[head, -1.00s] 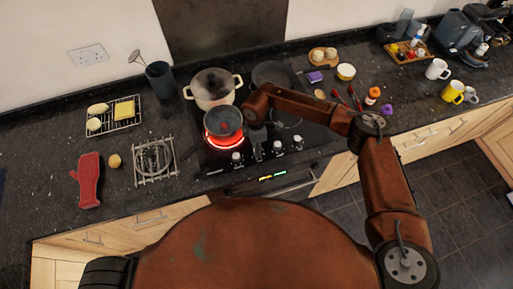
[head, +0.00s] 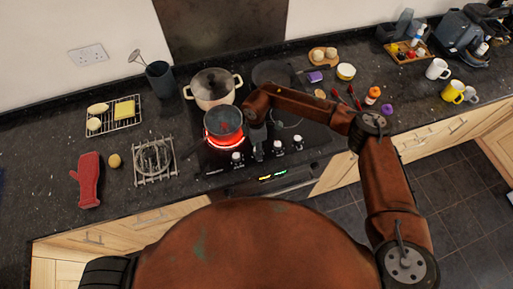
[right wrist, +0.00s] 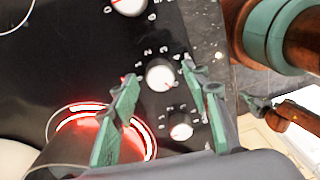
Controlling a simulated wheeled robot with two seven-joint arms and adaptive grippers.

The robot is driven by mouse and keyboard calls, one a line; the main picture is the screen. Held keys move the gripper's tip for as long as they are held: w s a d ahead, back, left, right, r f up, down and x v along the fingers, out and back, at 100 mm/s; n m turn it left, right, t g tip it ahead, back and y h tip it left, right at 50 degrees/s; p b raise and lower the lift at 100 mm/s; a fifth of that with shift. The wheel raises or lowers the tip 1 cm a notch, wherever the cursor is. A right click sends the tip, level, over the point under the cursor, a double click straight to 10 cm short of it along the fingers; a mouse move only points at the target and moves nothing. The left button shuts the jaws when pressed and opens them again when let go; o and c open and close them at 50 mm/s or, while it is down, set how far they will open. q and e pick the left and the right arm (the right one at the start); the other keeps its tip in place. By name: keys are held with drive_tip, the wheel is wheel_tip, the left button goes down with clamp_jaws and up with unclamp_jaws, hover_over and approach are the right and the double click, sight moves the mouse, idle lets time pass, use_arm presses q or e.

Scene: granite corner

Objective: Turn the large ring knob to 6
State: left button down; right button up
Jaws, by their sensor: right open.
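Several pale knobs line the front of the black hob (head: 222,166). In the right wrist view a white knob with a red mark (right wrist: 160,75) sits between the fingertips of my right gripper (right wrist: 158,80), with figures printed around it. I cannot tell whether the fingers touch it. My right gripper is open; in the head view it (head: 258,150) hangs over the second knob from the left and hides it. Other knobs show at the left end (head: 237,158) and to the right (head: 278,146). Which is marked as the large ring is too small to read. Dark jaws, perhaps my left gripper (right wrist: 256,103), show at the right wrist view's edge.
A pan (head: 224,121) stands on a glowing red ring (head: 226,143) close left of the gripper. A white pot (head: 211,91) is behind it. A wire trivet (head: 154,160), red mitt (head: 88,180) and rack (head: 114,117) lie left. Mugs (head: 437,69) stand far right.

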wheel_tip(320, 180, up, 12)
drive_tip(key=shift+w+f, duration=0.15)
drive_tip(key=shift+w, duration=0.15)
drive_tip(key=shift+a, duration=0.15)
idle(0.4)
